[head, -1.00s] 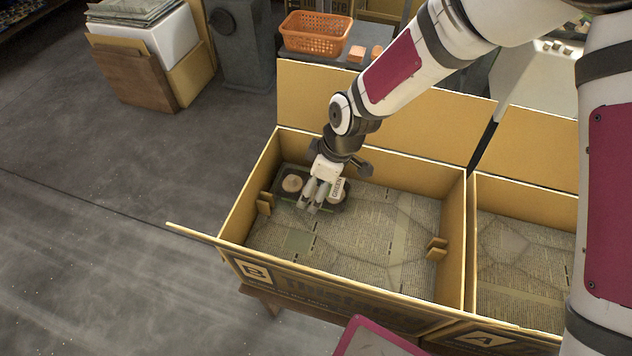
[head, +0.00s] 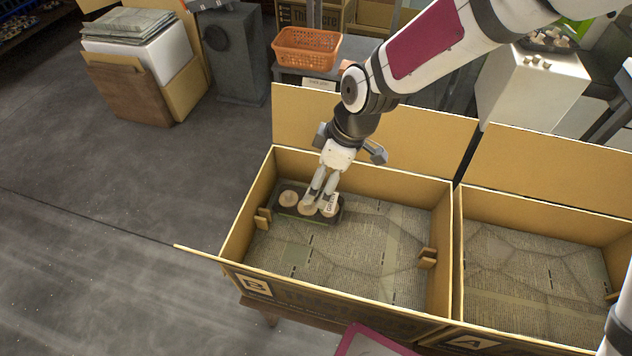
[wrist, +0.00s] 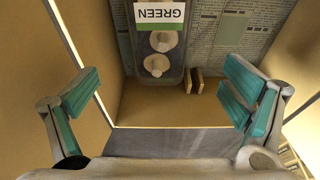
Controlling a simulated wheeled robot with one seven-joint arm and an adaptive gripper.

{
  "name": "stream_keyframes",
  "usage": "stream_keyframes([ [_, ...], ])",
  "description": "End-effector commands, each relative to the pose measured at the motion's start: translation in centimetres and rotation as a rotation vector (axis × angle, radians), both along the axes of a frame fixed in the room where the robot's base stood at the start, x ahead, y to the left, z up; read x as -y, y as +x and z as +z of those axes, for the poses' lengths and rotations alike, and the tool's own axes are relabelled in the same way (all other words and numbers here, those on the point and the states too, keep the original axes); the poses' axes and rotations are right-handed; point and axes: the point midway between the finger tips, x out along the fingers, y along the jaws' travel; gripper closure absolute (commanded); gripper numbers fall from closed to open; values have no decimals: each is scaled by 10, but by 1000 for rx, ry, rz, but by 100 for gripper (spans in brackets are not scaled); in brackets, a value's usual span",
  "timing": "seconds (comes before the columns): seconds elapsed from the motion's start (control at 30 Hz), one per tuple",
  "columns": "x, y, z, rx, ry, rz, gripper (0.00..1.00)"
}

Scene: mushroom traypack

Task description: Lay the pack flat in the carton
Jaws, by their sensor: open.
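The pack (head: 341,217) is a dark tray of pale mushrooms with a white label. It lies in carton B (head: 440,272), near its back left corner, and looks flat on the patterned carton floor. In the wrist view the pack (wrist: 143,62) shows a label reading GREEN and pale mushrooms below it. My gripper (head: 315,200) is over the pack in the head view and hides part of it. In the wrist view its teal finger pads (wrist: 160,105) are wide apart with nothing between them, and the pack lies beyond them.
Carton A (head: 540,205) stands to the right, its visible floor empty. Small cardboard tabs (head: 263,218) and (head: 427,257) stick out from carton B's side walls. Raised flaps (head: 425,140) stand behind. An orange basket (head: 307,48) sits beyond. Carton B's front and right floor is clear.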

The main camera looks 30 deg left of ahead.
Motion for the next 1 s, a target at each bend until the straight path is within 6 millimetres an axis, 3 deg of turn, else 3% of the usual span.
stream_keyframes([
  [0.17, 5, 1, 17, 0, 1, -1, 7],
  [0.57, 13, 4, 25, 5, -11, -20, 7],
  [0.67, 37, 12, 42, 19, -48, -84, 7],
  [0.73, 65, 19, 61, 32, -88, -162, 7],
  [0.87, 128, 22, 103, 50, -170, -359, 7],
  [1.0, 195, 11, 145, 58, -239, -591, 7],
])
